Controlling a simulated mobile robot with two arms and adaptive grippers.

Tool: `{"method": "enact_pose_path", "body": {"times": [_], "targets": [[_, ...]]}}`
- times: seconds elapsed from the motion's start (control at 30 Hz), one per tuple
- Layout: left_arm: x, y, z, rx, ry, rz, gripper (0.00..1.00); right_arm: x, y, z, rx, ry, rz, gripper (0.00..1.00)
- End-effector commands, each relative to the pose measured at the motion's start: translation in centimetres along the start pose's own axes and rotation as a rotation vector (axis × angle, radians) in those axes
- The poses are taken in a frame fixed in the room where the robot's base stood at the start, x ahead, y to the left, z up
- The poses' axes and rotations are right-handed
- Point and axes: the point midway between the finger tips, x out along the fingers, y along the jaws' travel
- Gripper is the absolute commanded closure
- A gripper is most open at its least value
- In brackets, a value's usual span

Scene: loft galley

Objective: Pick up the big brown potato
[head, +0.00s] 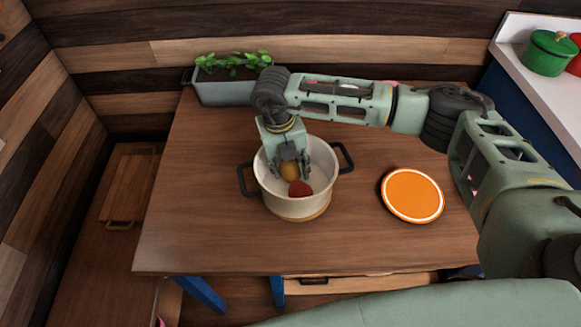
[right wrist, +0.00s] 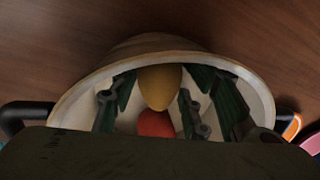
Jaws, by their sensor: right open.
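The brown potato (head: 290,171) is in a cream pot (head: 275,206) with dark handles on the wooden table. It also shows in the right wrist view (right wrist: 160,86), above a red round item (right wrist: 156,123) in the same pot. My right gripper (head: 291,168) reaches down into the pot from above. Its jaws are open, with fingers on either side of the potato. I cannot tell whether any finger touches it. The potato's underside is hidden. My left gripper is not in view.
An orange round plate or mat (head: 412,195) with a pale ring lies right of the pot on the table (head: 200,235). A grey planter (head: 225,92) stands at the back left. A green lidded pot (head: 548,54) is on the white counter at right. The table's front left is clear.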

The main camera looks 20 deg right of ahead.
Motion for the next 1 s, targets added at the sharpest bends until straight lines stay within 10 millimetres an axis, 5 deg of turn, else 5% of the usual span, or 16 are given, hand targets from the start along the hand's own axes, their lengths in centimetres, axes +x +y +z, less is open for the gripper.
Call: {"method": "enact_pose_path", "body": {"times": [0.13, 0.5, 0.77, 1.0], "targets": [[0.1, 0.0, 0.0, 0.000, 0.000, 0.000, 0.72, 0.1, 0.0, 0.0, 0.000, 0.001, 0.000, 0.58], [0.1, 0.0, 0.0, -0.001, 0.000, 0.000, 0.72, 0.1, -0.1, 0.0, 0.001, 0.001, -0.001, 0.91], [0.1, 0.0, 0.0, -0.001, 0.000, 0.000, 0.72, -0.2, -0.1, 0.0, 0.001, -0.001, -0.001, 0.91], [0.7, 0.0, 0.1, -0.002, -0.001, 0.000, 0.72, -4.0, -0.5, 0.2, 0.001, -0.006, 0.002, 0.91]]}}
